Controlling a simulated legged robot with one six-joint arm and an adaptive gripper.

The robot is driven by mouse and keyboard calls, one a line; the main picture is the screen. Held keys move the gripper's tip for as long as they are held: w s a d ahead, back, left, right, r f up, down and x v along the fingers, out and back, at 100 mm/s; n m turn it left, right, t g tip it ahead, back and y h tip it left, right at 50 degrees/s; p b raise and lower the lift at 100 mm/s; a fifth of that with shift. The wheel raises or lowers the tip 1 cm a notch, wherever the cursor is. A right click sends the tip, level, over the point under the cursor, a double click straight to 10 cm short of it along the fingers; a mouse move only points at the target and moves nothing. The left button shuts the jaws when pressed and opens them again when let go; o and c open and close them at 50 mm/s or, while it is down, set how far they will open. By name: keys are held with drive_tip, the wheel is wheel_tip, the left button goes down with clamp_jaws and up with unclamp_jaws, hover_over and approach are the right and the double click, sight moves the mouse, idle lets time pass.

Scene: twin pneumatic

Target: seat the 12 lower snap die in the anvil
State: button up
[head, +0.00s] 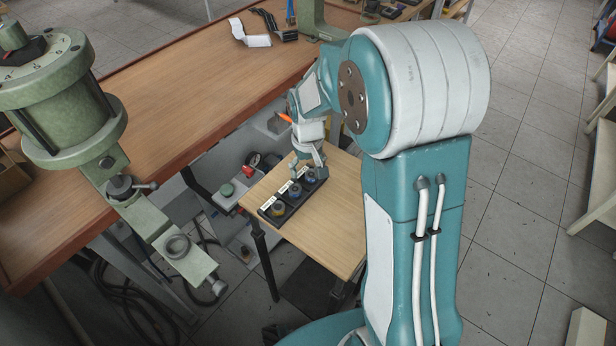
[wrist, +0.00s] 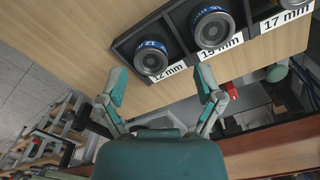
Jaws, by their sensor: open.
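The 12 die is a round blue-banded piece marked 12 (wrist: 152,57). It sits in the end slot of a black tray (head: 266,214), by the "12 mm" label; in the head view it is at the far end (head: 310,177), partly under my gripper. My gripper (wrist: 161,84) is open and empty, its fingers apart, with the die just beyond and between the fingertips in the wrist view. In the head view my gripper (head: 309,163) is just above the tray's far end. A green press arm at the left carries a round ring-shaped seat (head: 178,246), apparently the anvil; no die shows in it.
The tray is on a small wooden table (head: 325,235).

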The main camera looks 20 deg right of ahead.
drive_tip(key=shift+d+f, duration=0.15)
drive_tip(key=shift+f, duration=0.5)
drive_tip(key=shift+d+f, duration=0.25)
drive_tip(key=shift+d, duration=0.2)
drive_tip(key=shift+a, duration=0.25)
clamp_jaws()
drive_tip(key=shift+a, duration=0.1)
